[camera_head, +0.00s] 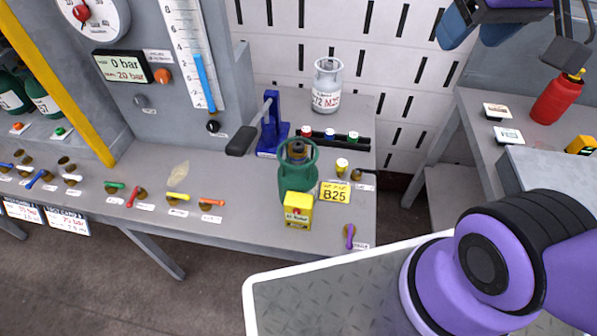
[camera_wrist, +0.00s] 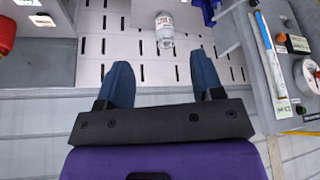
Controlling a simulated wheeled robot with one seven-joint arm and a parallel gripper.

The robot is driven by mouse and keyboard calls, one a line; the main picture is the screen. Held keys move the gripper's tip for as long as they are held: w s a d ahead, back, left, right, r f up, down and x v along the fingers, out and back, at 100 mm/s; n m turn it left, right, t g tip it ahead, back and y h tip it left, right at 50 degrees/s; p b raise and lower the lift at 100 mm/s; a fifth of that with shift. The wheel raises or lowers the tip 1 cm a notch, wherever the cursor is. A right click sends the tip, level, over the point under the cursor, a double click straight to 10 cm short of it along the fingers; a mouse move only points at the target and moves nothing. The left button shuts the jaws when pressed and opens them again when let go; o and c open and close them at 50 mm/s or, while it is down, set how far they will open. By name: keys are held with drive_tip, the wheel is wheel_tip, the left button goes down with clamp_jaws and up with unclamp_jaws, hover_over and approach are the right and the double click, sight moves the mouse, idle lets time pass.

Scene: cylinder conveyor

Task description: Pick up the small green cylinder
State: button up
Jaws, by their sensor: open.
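The small green cylinder (camera_head: 297,172) stands upright on the grey bench in the head view, with an open collar and a dark valve at its top. It is behind a yellow box and is not visible in the wrist view. My gripper (camera_head: 476,34) is at the upper right of the head view, well to the right of the cylinder and apart from it. Its two blue fingers are spread with nothing between them, as the wrist view (camera_wrist: 161,78) also shows.
A blue lever press (camera_head: 270,130) and a white cylinder (camera_head: 328,88) stand behind the green one. The yellow box (camera_head: 298,209) and a B25 tag (camera_head: 336,192) are close in front. A red cylinder (camera_head: 559,98) stands on the right bench. Larger green cylinders (camera_head: 42,95) are at far left.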

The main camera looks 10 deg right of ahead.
drive_tip(key=w, duration=0.2)
drive_tip(key=n+g, duration=0.5)
hover_over(297, 143)
wheel_tip(297, 143, down, 22)
drive_tip(key=shift+s+d+f, duration=0.1)
drive_tip(key=shift+f, duration=5.15)
clamp_jaws()
